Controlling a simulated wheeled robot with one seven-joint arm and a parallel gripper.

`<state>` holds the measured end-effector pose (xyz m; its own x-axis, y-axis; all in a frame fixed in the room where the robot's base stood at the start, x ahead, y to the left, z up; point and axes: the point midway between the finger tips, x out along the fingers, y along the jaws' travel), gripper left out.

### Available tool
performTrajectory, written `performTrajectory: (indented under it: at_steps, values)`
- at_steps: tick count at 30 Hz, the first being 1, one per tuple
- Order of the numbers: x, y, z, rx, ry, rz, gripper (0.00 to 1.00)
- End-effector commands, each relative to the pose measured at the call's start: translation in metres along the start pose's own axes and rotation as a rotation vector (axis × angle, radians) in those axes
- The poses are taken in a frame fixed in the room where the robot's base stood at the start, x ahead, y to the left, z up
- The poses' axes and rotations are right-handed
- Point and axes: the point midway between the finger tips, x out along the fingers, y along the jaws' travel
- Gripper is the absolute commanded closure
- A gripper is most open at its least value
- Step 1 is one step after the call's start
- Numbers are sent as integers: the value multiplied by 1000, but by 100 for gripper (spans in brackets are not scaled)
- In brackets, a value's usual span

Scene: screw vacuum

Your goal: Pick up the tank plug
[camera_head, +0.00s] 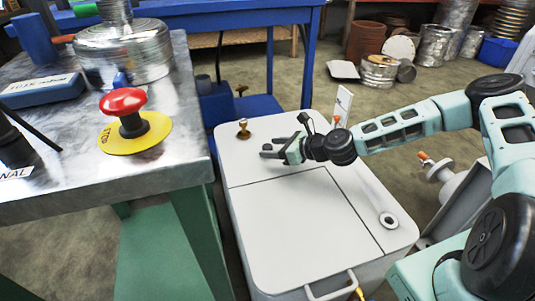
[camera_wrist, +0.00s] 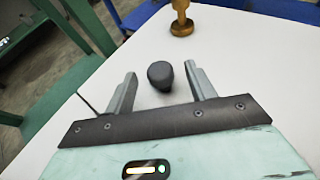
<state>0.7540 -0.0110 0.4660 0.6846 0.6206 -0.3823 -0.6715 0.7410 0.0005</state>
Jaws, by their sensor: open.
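A dark, rounded plug (camera_wrist: 160,75), which looks like the tank plug, stands on the white top of the tank (camera_head: 290,235). In the wrist view it lies between the tips of my two fingers, with a gap on each side. My gripper (camera_head: 266,149) is open and empty, low over the far part of the white top, fingers pointing left in the head view. It also shows in the wrist view (camera_wrist: 161,70). In the head view the plug is not clearly made out among the fingers.
A brass fitting (camera_head: 243,129) stands on the white top just beyond my gripper, also in the wrist view (camera_wrist: 182,20). A metal workbench (camera_head: 165,165) with a red stop button (camera_head: 123,103) is at left. A blue table (camera_head: 230,15) stands behind. The near white top is clear.

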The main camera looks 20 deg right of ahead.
Motion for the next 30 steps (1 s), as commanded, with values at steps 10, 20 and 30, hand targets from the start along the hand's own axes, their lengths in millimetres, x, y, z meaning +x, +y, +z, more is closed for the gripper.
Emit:
performTrajectory:
  at_steps: [10, 20, 30]
  values:
    - [1, 0, 1, 0, 0, 0, 75]
    - [1, 0, 1, 0, 0, 0, 93]
    - [-20, 0, 50, -2, -1, 0, 93]
